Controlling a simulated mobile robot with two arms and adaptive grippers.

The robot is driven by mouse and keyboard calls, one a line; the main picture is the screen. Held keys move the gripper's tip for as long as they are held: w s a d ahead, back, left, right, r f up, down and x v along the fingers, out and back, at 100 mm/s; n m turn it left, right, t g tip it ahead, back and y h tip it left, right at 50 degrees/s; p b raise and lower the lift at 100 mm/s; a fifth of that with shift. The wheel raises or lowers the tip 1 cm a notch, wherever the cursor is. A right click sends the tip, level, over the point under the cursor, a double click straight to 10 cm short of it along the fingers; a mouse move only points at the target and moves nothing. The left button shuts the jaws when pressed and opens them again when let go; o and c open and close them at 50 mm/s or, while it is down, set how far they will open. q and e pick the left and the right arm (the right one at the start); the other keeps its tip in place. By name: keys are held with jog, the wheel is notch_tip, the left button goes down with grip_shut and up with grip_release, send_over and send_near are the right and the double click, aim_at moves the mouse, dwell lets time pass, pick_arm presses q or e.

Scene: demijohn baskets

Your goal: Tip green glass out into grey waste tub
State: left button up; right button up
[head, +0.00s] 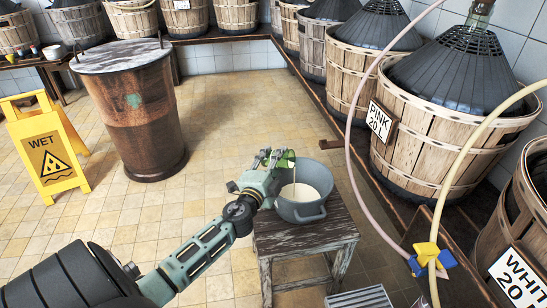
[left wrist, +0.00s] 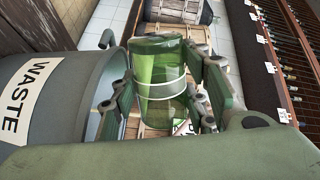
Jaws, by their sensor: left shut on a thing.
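My left gripper (head: 273,160) is shut on the green glass (head: 287,160), at the back left rim of the grey waste tub (head: 304,212). The glass is tilted, its mouth toward the tub, and a thin pale stream runs down from it. Pale cream liquid lies inside the tub. In the left wrist view, the translucent green glass (left wrist: 160,85) with two light rings sits between the fingers. The tub (left wrist: 70,75), lettered WASTE, is beside it on the left. My right gripper is not in view.
The tub stands on a low wooden stool (head: 310,238). Demijohn baskets (head: 425,130) line the right, one labelled PINK 20 L. A pale hose (head: 352,170) hangs between. A rusty drum (head: 138,115) and yellow WET sign (head: 48,150) stand left. Tiled floor is clear between.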

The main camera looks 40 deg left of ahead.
pick_arm(q)
jog(key=shift+m, duration=0.6)
jog(key=shift+r, duration=0.1)
jog(key=shift+d+r+m+p, duration=0.2)
jog(key=shift+r+m+p, duration=0.05)
jog(key=shift+m+p, duration=0.3)
jog(key=shift+w, duration=0.1)
